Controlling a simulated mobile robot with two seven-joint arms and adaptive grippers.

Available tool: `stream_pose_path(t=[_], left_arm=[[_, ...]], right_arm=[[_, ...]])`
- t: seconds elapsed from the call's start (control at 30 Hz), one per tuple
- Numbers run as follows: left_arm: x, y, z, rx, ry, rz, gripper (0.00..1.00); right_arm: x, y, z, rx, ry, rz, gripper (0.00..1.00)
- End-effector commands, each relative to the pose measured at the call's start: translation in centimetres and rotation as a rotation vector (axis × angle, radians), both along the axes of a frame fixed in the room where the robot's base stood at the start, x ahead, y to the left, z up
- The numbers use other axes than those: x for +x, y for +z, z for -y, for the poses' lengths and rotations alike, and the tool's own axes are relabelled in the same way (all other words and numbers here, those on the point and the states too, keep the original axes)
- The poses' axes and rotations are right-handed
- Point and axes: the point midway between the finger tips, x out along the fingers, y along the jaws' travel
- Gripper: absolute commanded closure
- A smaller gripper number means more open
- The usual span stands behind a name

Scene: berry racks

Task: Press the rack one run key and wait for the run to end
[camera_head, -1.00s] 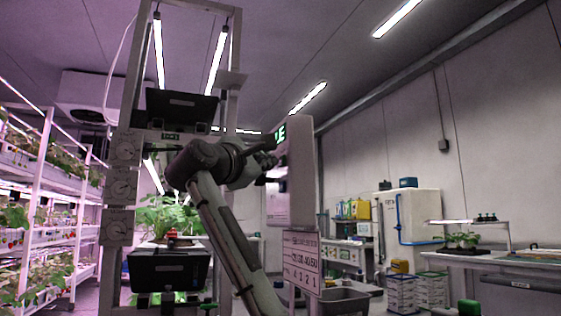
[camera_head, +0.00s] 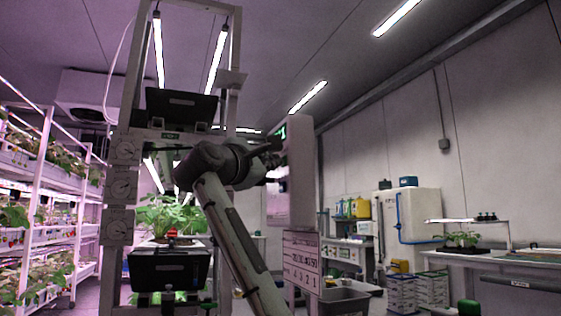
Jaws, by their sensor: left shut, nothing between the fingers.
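The rack (camera_head: 128,165) stands left of centre, a pale frame with round dials on its left post and plants inside. A pale control box (camera_head: 293,172) is mounted at its right side, seen nearly edge-on, with a small green lit display (camera_head: 281,133) on its left face. My left arm rises from below, and my left gripper (camera_head: 276,145) is shut and empty, its tip at or very near the box's face below the display. I cannot tell whether it touches. The run key is not visible. My right gripper is not in view.
A printed sign board (camera_head: 301,262) hangs below the box. Lit plant shelves (camera_head: 40,215) are at far left. A white cabinet (camera_head: 408,225) and a bench (camera_head: 500,262) line the right wall.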

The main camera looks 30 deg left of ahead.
Motion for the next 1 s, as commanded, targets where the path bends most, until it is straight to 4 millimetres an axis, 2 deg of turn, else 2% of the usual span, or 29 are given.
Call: stream_pose_path(t=[1.0], left_arm=[[-1.5, 0.0, -1.3, 0.000, 0.000, 0.000, 1.00]], right_arm=[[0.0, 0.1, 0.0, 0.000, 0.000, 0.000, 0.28]])
